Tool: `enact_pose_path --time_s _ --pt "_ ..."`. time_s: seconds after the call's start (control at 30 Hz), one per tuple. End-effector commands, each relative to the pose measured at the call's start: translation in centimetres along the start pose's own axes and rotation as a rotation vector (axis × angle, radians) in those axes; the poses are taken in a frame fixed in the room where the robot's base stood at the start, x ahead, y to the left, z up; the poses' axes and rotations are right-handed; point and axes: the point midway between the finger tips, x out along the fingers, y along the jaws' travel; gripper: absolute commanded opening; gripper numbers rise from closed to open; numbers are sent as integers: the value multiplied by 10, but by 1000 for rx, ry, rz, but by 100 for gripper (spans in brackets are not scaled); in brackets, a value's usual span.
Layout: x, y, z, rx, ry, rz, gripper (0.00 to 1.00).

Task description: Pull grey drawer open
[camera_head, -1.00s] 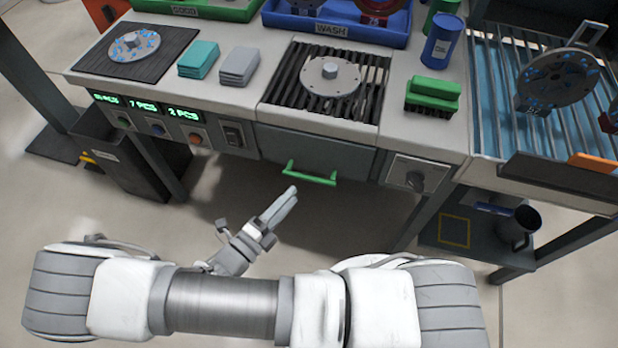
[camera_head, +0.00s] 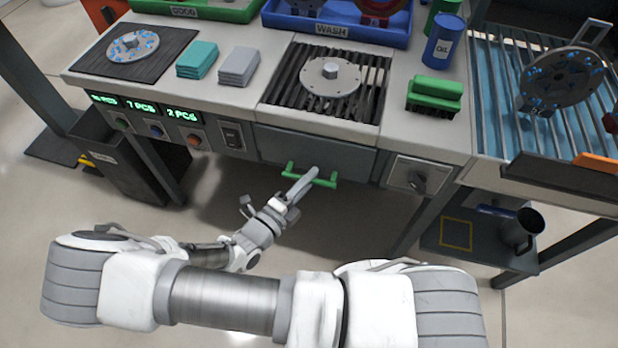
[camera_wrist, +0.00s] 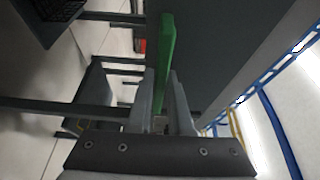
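The grey drawer (camera_head: 330,154) is shut under the worktop, below the black grate. Its green handle (camera_head: 327,182) runs along the front. The handle also shows in the wrist view (camera_wrist: 167,55), running down between the two fingers. My gripper (camera_head: 308,178) is at the middle of the handle in the head view, and the fingers overlap part of it. In the wrist view my gripper (camera_wrist: 161,82) is open, with one finger on each side of the handle. Whether either finger touches it I cannot tell.
A knob panel (camera_head: 417,174) is right of the drawer, and a switch panel with green displays (camera_head: 145,108) is left. A dark bin (camera_head: 125,165) stands at the lower left. A mug (camera_head: 518,229) sits on a low shelf at the right. Floor before the drawer is clear.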

Motion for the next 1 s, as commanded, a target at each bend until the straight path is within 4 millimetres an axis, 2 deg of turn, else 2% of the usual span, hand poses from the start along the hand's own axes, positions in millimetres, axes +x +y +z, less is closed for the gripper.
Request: enact_pose_path --time_s 0.03,0.1,1.0 --pt "0 0 0 0 0 0 7" --pt "0 0 0 0 0 0 0" --pt "-1 1 0 1 -1 2 0"
